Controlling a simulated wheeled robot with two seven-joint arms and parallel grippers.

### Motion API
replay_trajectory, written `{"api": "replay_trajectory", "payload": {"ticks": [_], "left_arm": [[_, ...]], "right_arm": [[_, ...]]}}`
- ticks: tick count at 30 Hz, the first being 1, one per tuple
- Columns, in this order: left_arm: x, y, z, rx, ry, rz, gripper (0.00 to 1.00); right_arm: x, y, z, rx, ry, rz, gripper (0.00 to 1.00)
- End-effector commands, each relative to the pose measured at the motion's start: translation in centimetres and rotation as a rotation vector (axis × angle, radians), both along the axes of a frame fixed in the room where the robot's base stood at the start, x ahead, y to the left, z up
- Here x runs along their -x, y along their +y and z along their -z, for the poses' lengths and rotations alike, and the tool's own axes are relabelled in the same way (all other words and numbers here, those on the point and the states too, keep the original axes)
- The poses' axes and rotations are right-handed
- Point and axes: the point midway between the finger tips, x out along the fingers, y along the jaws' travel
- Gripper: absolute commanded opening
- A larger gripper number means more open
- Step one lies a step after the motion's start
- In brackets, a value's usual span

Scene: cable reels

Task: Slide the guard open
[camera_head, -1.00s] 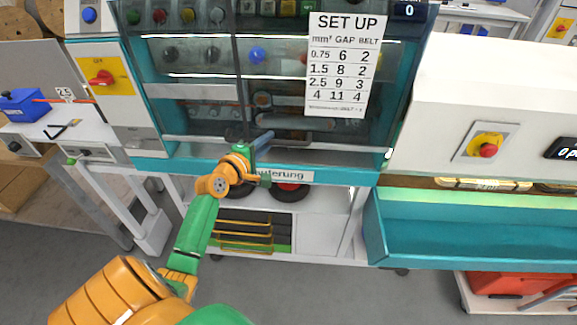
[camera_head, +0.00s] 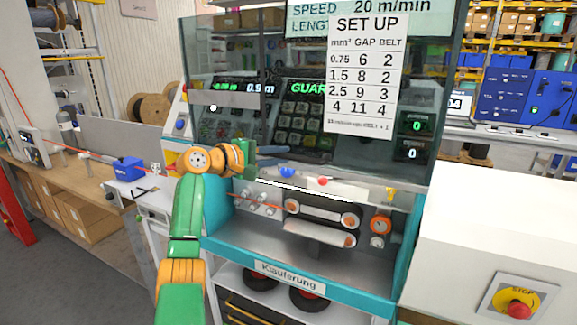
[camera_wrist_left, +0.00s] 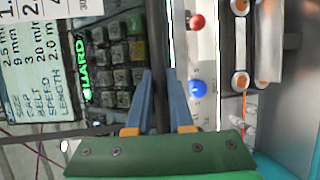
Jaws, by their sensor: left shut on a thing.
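The guard (camera_head: 228,128) is a tinted clear pane on the front of the teal machine. It stands raised, and its lower edge is above the belt unit (camera_head: 322,212), which shows uncovered below it. My left gripper (camera_head: 250,158) is at the guard's lower left part. In the left wrist view its blue-grey fingers (camera_wrist_left: 161,95) are shut on a dark bar (camera_wrist_left: 160,50) along the guard's edge. The exact contact in the head view is partly hidden by the gripper. My right gripper is not in view.
A SET UP sheet (camera_head: 363,75) hangs in front of the pane. A lit display and keypad (camera_head: 298,120) show behind it. A white cabinet with a red stop button (camera_head: 519,308) stands at right. A bench with a blue device (camera_head: 128,169) is at left.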

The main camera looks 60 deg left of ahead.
Motion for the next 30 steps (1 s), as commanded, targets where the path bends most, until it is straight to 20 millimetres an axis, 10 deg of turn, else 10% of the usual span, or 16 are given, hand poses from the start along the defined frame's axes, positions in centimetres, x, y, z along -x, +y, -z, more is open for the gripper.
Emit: {"api": "replay_trajectory", "payload": {"ticks": [16, 17, 20, 30], "left_arm": [[0.4, 0.0, -1.1, 0.000, -0.001, -0.001, 0.00], [0.4, 0.0, -1.1, 0.000, -0.001, -0.001, 0.25], [0.4, 0.0, -1.1, 0.000, 0.000, -0.001, 0.50], [1.1, -0.1, -0.8, -0.003, -0.001, -0.002, 0.50]], "right_arm": [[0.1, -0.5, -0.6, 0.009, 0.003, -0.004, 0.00], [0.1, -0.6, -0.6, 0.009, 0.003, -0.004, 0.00], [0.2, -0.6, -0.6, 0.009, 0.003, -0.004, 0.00], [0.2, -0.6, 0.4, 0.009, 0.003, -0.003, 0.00]]}}
